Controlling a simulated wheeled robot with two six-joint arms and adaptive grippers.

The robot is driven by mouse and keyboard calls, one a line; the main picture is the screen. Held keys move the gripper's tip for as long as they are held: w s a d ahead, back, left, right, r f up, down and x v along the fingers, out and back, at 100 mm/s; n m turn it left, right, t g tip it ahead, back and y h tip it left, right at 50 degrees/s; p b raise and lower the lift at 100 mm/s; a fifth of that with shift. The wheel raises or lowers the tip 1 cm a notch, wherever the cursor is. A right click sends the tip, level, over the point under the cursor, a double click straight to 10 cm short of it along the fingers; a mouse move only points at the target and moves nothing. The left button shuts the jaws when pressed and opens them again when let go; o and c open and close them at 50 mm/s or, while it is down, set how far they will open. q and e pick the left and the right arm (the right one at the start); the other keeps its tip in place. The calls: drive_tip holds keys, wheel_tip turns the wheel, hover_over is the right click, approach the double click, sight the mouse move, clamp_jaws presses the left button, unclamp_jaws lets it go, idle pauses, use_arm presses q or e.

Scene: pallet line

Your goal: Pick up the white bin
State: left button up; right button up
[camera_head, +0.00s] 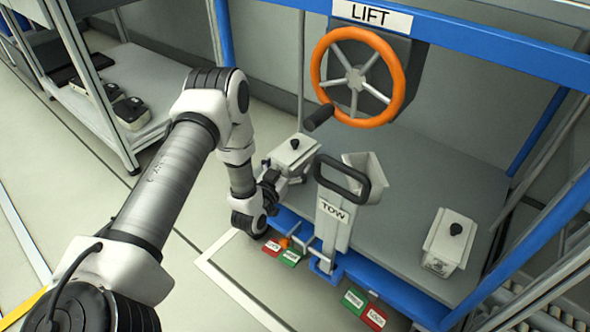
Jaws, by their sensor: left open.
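The white bin (378,178) appears to be the open-topped white container on the grey lift deck (405,225), just behind the black TOW handle (341,178). The handle hides its left and front parts. My left gripper (279,184) is at the deck's front left edge, to the left of the bin and apart from it. It is open, with its fingers close beside a white box with a black knob (294,154). I cannot tell whether they touch it. My right gripper is out of view.
Another white knobbed box (449,243) stands on the deck's right side. An orange handwheel (358,77) rises at the back under the LIFT sign (372,16). Red and green tags line the front edge. A shelf (110,90) with dark-topped items stands at left.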

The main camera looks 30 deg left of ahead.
use_arm(q)
drive_tip(key=shift+w, duration=0.2)
drive_tip(key=c, duration=1.9)
drive_tip(key=shift+r, duration=0.1)
clamp_jaws()
drive_tip(key=shift+r, duration=0.1)
